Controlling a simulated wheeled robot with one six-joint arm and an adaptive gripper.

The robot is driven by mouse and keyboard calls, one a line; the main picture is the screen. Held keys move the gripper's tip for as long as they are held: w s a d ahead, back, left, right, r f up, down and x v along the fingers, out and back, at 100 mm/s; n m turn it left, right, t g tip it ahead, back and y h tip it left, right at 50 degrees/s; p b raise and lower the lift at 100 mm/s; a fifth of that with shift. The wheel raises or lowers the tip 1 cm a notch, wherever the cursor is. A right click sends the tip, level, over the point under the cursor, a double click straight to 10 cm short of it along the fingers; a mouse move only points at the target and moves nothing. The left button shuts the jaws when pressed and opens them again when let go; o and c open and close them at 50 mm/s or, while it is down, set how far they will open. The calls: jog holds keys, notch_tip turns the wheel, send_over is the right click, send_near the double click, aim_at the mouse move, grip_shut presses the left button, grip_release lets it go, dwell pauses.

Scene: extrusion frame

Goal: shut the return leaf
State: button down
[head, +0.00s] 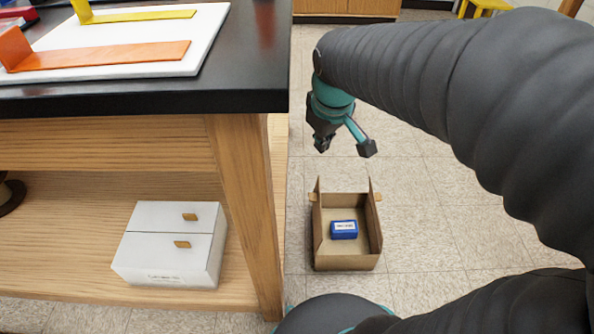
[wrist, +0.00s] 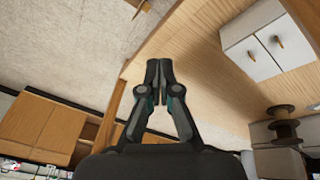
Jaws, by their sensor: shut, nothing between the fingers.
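An open cardboard carton (head: 318,258) stands on the floor right of the bench, with thin leaves upright at its left and right sides and a small tan tab beside each. I cannot tell which leaf is the return leaf.
A black-topped wooden bench (head: 255,60) stands at left, its leg close to the carton. A white two-panel box (head: 165,257) with wooden knobs sits on its lower shelf; a dark spool (wrist: 283,112) is near it. Tiled floor (head: 440,235) right of the carton is clear.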

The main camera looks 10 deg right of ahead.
jog(key=w+a+f+n+g+b, duration=0.1)
jog(key=w+f+n+b, duration=0.15)
jog(key=w+f, duration=0.65)
jog(key=w+a+f+n+g+b, duration=0.15)
jog(key=w+f+n, duration=0.3)
jog(key=f, duration=0.75)
jog(key=w+a+f+n+g+b, duration=0.1)
jog(key=w+f+n, duration=0.2)
jog(key=w+f, duration=0.65)
jog(key=s+d+f+b, duration=0.1)
jog(key=d+f, duration=0.1)
jog(key=f, duration=0.4)
jog(key=s+d+f+b, duration=0.1)
jog(key=d+f, duration=0.1)
jog(key=f, duration=0.4)
jog(key=shift+s+d+h, duration=0.3)
jog(key=shift+s+d, duration=0.05)
jog(key=shift+d, duration=0.05)
